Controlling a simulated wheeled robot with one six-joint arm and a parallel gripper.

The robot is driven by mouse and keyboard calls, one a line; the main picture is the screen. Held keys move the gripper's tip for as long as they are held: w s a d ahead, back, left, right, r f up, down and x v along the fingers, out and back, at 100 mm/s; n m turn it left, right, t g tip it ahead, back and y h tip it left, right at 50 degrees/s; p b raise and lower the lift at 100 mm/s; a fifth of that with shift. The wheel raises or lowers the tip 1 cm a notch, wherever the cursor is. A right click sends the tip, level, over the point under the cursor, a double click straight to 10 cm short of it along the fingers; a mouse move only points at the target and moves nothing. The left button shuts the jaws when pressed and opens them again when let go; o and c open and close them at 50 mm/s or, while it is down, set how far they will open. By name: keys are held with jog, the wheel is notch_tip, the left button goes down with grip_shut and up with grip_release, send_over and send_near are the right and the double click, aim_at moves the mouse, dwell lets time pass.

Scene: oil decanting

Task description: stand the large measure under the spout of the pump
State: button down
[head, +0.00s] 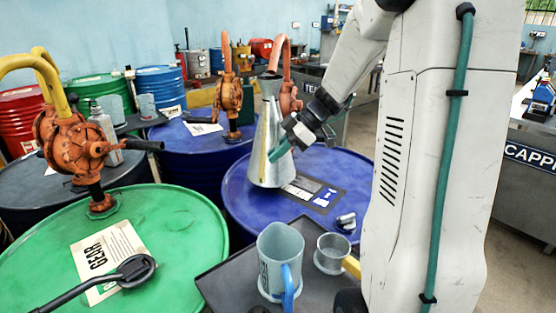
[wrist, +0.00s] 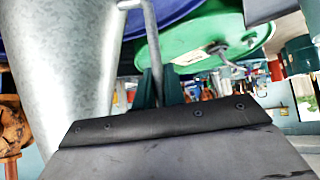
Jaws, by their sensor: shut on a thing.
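The large measure (head: 264,125) is a tall grey metal cone with a narrow neck, upright at the near left part of the blue drum lid (head: 345,170). My gripper (head: 284,148) is shut on its handle at the right side. In the wrist view the measure (wrist: 65,70) fills the left, and my gripper (wrist: 158,90) closes around the thin handle (wrist: 152,40). An orange pump (head: 291,97) stands behind the measure, partly hidden by it. Its spout (head: 280,50) curves down and ends close over the measure's mouth in the picture. I cannot tell whether the base touches the lid.
A dark tray (head: 222,282) in front holds a grey jug (head: 270,258) and a small metal cup (head: 330,254). A label and small metal fittings lie on the blue lid.

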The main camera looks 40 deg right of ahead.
jog(key=shift+w+d+f, duration=0.3)
jog(key=shift+f, duration=0.3)
jog(key=shift+w+d+f, duration=0.3)
jog(key=shift+f, duration=0.3)
jog(key=shift+w+d+f, duration=0.3)
jog(key=shift+f, duration=0.3)
jog(key=c, duration=1.9)
grip_release()
jog(key=shift+f, duration=0.25)
jog(key=o, duration=0.4)
